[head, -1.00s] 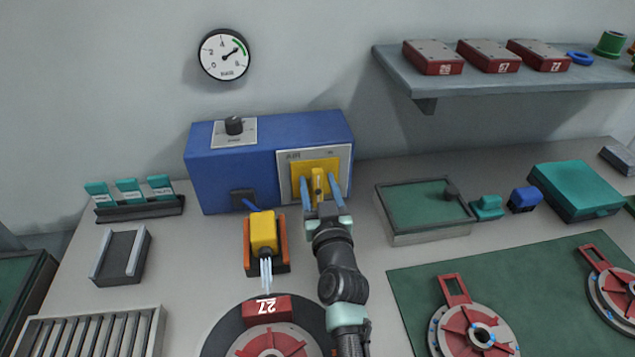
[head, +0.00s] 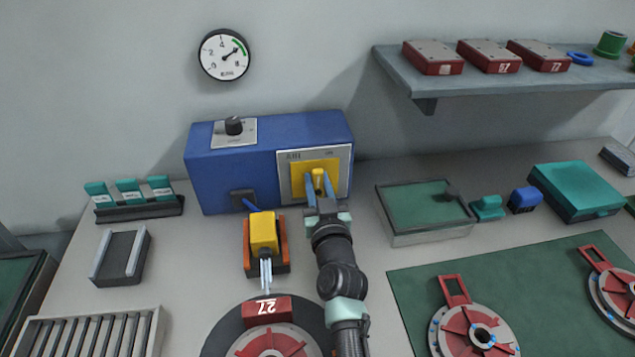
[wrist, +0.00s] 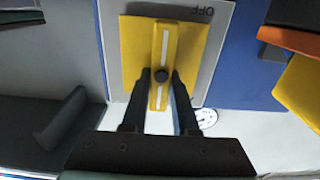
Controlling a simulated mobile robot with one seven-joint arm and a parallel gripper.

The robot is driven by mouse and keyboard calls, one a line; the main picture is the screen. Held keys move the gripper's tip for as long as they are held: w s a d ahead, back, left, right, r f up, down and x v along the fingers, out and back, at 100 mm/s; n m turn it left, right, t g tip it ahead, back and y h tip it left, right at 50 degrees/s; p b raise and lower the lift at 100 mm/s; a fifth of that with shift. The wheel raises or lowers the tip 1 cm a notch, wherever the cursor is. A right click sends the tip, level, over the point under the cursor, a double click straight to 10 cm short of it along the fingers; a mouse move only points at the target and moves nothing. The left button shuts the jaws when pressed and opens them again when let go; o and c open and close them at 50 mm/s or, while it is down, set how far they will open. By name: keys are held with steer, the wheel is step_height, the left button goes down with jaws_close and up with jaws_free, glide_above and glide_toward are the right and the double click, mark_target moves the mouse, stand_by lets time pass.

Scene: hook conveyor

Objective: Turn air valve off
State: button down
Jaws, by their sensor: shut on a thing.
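The air valve is a yellow handle with a white stripe (wrist: 163,48) on a yellow square plate (wrist: 192,35), set in a pale panel on the front of the blue box (head: 230,172). The handle also shows in the head view (head: 319,179), upright. In the wrist view, it lies along the picture's vertical, with a dark pivot at its middle. My gripper (wrist: 160,80) is at the panel with its two fingers shut on the handle, one on each side. The word OFF shows beside the plate in the wrist view. The gauge (head: 224,54) on the wall has its needle near the green arc.
A yellow tool in an orange holder (head: 281,245) stands just left of my arm. A green-floored tray (head: 400,238) stands to the right. A dark knob (head: 234,126) tops the blue box. A shelf (head: 520,82) juts out at upper right.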

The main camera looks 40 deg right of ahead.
steer(key=m, duration=0.3)
steer(key=m+b, duration=0.1)
steer(key=shift+s+d+f, duration=0.15)
steer(key=shift+d, duration=0.1)
steer(key=m, duration=0.5)
steer(key=shift+s+d+f+b, duration=0.15)
steer(key=shift+d+b, duration=0.05)
steer(key=shift+b, duration=0.2)
steer(key=m, duration=0.4)
steer(key=shift+s+d+f+m, duration=0.1)
steer(key=shift+d+f+m, duration=0.05)
steer(key=shift+f+m, duration=0.3)
steer(key=shift+m, duration=0.9)
steer(key=shift+f+m, duration=0.1)
steer(key=shift+m, duration=0.95)
steer(key=c, duration=0.7)
jaws_free()
